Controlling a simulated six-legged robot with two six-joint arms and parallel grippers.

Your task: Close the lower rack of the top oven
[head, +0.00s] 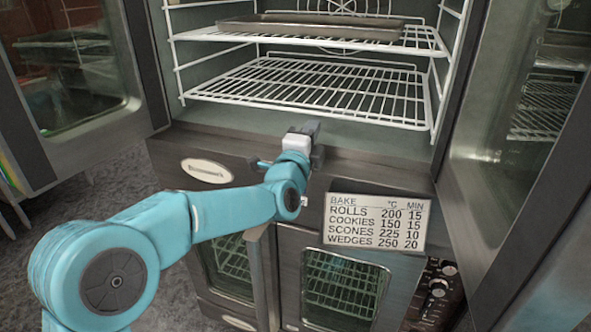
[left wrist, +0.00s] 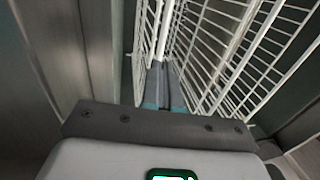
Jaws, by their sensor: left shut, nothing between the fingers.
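The top oven (head: 210,120) stands open. Its lower rack (head: 310,90) is an empty white wire shelf lying level on the side rails, with its front edge near the opening. How far it sticks out is hard to tell. My left gripper (head: 312,127) is at the oven's bottom front edge, just below and in front of the rack's front bar. In the left wrist view its fingers (left wrist: 164,88) are together and empty, close to the rack wires (left wrist: 235,60). Contact with the rack cannot be made out. My right gripper is out of view.
An upper rack holds a flat baking tray (head: 310,27). The glass oven doors (head: 70,65) and (head: 520,130) stand open on both sides. A bake-time sign (head: 377,222) is below the opening, above a lower oven (head: 340,285) with glass doors.

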